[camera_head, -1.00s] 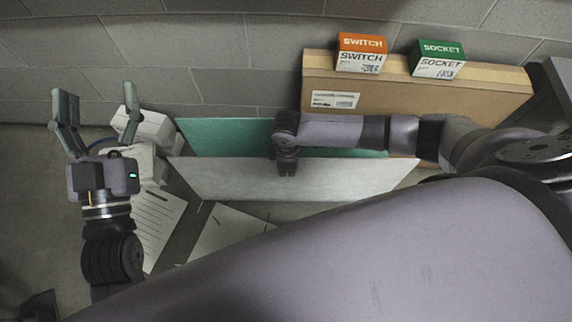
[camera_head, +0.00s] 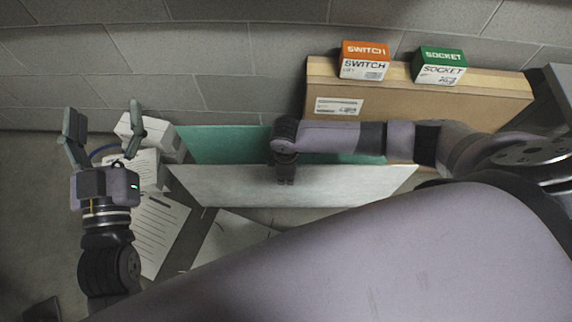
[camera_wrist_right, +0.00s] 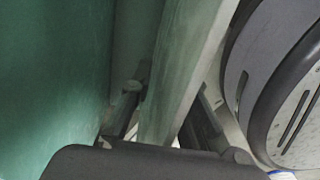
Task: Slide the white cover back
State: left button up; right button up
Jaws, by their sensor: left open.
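A long pale grey-white panel (camera_head: 345,188), which looks like the white cover, stands along the front of a green-lined space (camera_head: 225,143). My right gripper (camera_head: 285,178) points down at its upper edge, left of its middle. In the right wrist view my right gripper (camera_wrist_right: 165,112) has one finger on each side of the panel's edge (camera_wrist_right: 178,75); whether both fingers press on it cannot be told. My left gripper (camera_head: 105,125) is open and empty, fingers up, left of the panel and in front of a white device.
A long cardboard box (camera_head: 430,100) stands by the block wall, with an orange SWITCH box (camera_head: 364,61) and a green SOCKET box (camera_head: 439,67) on it. The white device (camera_head: 158,135) and printed sheets (camera_head: 160,225) lie at left. My right arm crosses above the green space.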

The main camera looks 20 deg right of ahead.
jog(key=shift+o, duration=1)
notch_tip(320, 180, up, 12)
dwell(0.3)
